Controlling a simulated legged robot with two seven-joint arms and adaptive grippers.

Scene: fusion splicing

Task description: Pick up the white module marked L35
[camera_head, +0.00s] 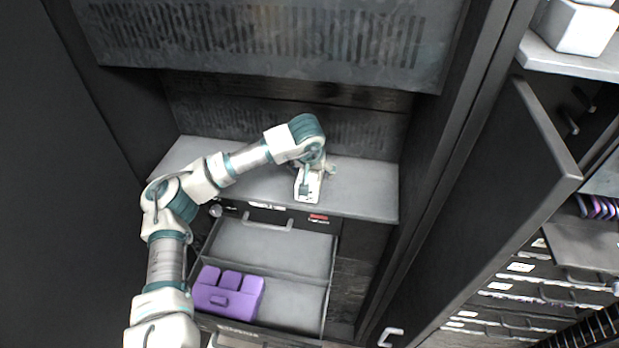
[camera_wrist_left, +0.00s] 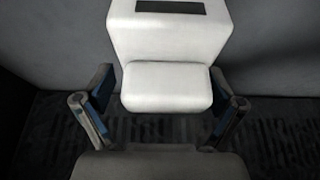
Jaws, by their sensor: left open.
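The white module (camera_head: 307,192) sits on the grey shelf (camera_head: 370,190) inside the dark cabinet. It is partly hidden by my left gripper (camera_head: 315,176), which comes down over it from above. In the left wrist view the white module (camera_wrist_left: 167,86) lies between the two spread fingers of my left gripper (camera_wrist_left: 160,112). The fingers stand on either side of it, with blue inner pads. The module has a stepped front and a dark strip near the top. I cannot read any L35 marking. My right gripper is not in view.
Below the shelf an open grey drawer (camera_head: 270,248) holds a purple block-like case (camera_head: 228,293). A dark panel (camera_head: 480,200) stands to the right. Further right are a white box (camera_head: 575,27) on another shelf and several labelled drawers. The right part of the grey shelf is clear.

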